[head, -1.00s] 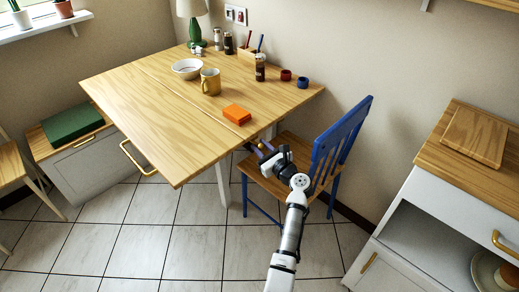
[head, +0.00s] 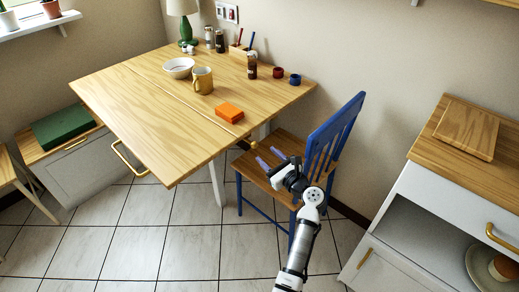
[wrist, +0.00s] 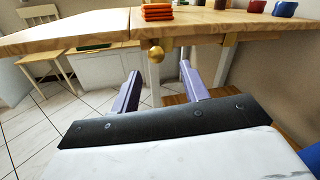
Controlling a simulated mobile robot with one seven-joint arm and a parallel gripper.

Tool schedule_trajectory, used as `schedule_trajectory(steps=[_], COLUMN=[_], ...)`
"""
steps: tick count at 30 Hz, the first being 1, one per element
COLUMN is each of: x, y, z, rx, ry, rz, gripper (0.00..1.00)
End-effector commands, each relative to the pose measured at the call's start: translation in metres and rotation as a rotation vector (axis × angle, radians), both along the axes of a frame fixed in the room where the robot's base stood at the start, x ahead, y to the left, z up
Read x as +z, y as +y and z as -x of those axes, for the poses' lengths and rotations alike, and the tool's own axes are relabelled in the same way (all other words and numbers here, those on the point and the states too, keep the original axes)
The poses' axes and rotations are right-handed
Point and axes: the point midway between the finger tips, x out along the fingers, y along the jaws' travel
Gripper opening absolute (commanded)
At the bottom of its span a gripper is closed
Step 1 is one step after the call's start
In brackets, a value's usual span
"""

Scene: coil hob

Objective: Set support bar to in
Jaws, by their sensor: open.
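The wooden table (head: 150,110) has a seam across its top. Under its edge, close to the seam, a round brass knob (wrist: 156,54) shows in the wrist view; it looks like the end of the support bar, whose length is hidden under the top. In the head view a small brass and dark part (head: 246,144) shows at that edge. My gripper (head: 271,158) is open and empty, above the chair seat, right of the table edge. In the wrist view my two purple fingers (wrist: 159,72) point toward the knob, which lies beyond them, apart from both.
A blue-backed chair (head: 335,132) stands close beside my gripper. A white cabinet (head: 437,211) stands at right. The tiled floor in front is clear.

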Motion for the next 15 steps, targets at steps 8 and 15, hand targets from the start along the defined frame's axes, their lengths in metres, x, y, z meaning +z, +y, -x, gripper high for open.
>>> schedule_trajectory(steps=[8,15], x=[0.000,0.001], y=[-0.033,-0.040], z=[0.038,0.046], rx=[-0.002,0.001], ry=[-0.001,-0.001], rz=[0.001,-0.001], gripper=[0.45,0.45])
